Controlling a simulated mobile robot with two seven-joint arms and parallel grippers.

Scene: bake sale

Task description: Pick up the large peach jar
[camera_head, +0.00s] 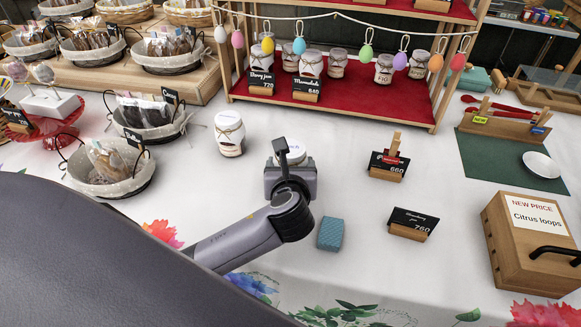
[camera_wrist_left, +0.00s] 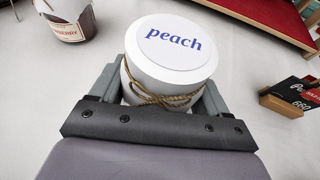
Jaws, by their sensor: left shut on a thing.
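The large peach jar (camera_wrist_left: 172,50) has a white lid with "peach" in blue letters and twine tied around its neck. It stands upright between the fingers of my left gripper (camera_wrist_left: 163,92), which is shut on it. In the head view the jar (camera_head: 296,150) is mostly hidden behind my left gripper (camera_head: 290,168). Whether its base touches the table is hidden. My right gripper is not in view.
Another jar with a label ending in "BERRY" (camera_wrist_left: 72,20) stands to the left; a twine-tied jar (camera_head: 229,138) stands left of the gripper. A 660 price sign (camera_head: 386,166) is to the right. A blue sponge-like block (camera_head: 330,234) lies in front. A red-shelved rack (camera_head: 340,97) stands behind.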

